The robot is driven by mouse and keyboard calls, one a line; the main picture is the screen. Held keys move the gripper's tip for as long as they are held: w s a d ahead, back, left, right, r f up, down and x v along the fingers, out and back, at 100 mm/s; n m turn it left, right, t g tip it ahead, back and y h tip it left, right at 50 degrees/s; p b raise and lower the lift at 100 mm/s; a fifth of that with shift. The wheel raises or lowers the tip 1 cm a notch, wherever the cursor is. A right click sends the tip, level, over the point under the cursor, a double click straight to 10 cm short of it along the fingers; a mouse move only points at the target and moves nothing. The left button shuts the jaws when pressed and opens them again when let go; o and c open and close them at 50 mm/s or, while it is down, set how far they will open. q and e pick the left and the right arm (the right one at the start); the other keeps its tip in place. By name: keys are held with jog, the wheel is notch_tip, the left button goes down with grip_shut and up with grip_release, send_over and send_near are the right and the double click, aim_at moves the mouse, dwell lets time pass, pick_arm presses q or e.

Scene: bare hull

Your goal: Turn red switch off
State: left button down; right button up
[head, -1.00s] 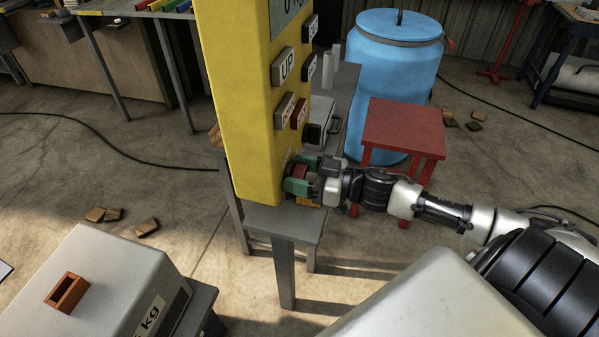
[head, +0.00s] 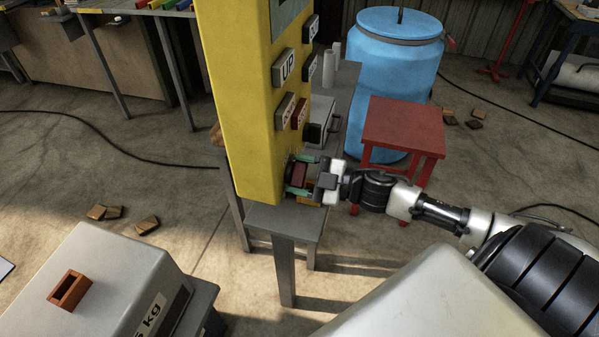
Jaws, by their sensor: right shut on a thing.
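A tall yellow control box (head: 238,110) stands on a grey stand, with labelled buttons on its right-hand face. The red switch (head: 298,174) is low on that face, below the buttons. My right gripper (head: 299,176) reaches in from the right and is shut on the red switch, with one green-tipped finger above it and one below. The fingers partly hide the switch, so its exact setting is hard to read. My left gripper is not in view.
A red stool (head: 405,128) and a blue barrel (head: 395,80) stand behind my right arm. A grey block with a weight label (head: 105,285) is at the lower left. A black cable (head: 110,155) lies on the open floor at left.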

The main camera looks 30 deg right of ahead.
jog(key=n, duration=0.4)
jog(key=shift+f+n+b, duration=0.15)
jog(key=shift+n+b, duration=0.15)
jog(key=shift+b, duration=0.1)
jog(key=n+b, duration=0.1)
jog(key=n, duration=0.3)
jog(key=shift+a+n, duration=0.1)
jog(key=shift+n, duration=0.3)
jog(key=o, duration=0.9)
jog(key=shift+s, duration=0.1)
jog(key=shift+s+d+f+b, duration=0.15)
jog(key=shift+s+d+b, duration=0.05)
jog(key=shift+d+b, duration=0.15)
jog(key=shift+b+v, duration=0.75)
jog(key=shift+v, duration=4.3)
